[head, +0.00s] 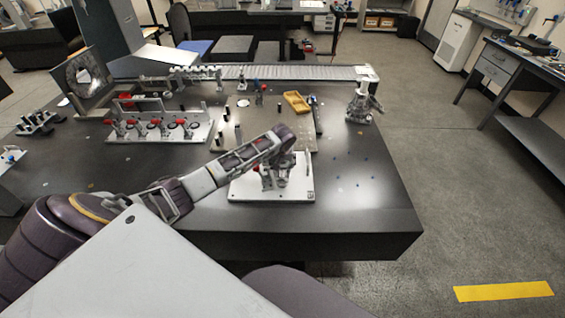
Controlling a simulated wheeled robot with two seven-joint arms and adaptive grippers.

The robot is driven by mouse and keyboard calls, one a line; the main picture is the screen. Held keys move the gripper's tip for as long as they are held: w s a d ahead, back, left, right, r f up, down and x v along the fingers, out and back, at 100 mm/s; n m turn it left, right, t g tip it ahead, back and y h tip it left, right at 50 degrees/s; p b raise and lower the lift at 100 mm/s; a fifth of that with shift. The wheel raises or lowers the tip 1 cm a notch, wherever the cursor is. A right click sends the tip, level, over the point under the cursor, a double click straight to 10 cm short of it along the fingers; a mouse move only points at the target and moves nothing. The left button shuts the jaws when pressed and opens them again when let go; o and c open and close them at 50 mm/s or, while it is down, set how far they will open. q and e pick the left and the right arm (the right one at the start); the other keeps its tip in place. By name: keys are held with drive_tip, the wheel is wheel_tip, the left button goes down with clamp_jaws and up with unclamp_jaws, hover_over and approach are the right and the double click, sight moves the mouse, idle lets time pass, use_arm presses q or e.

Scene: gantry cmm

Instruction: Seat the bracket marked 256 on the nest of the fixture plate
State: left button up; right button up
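My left arm reaches in from the left, and its gripper (277,183) points down over a white plate (298,192) near the table's front edge. The gripper hides the middle of this plate; a small red part shows beside it. I cannot tell whether the fingers are open or hold something. Another light plate (160,135) with several red-knobbed clamps stands at the left. I cannot tell which plate is the fixture plate with the nest. No mark 256 is legible, so I cannot pick out the bracket. My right gripper is not in view.
A tan plate (298,138) with upright pins lies behind my gripper. A long rail (300,73) runs along the back. The dark table (370,205) is mostly clear at front right.

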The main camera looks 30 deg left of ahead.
sight(282, 166)
use_arm(q)
drive_tip(key=shift+f, duration=0.25)
idle(0.3)
drive_tip(key=shift+p, duration=0.35)
idle(0.6)
drive_tip(key=shift+p, duration=1)
idle(1.5)
drive_tip(key=shift+f+b, duration=0.55)
drive_tip(key=shift+f, duration=0.7)
idle(1.4)
drive_tip(key=o, duration=1.5)
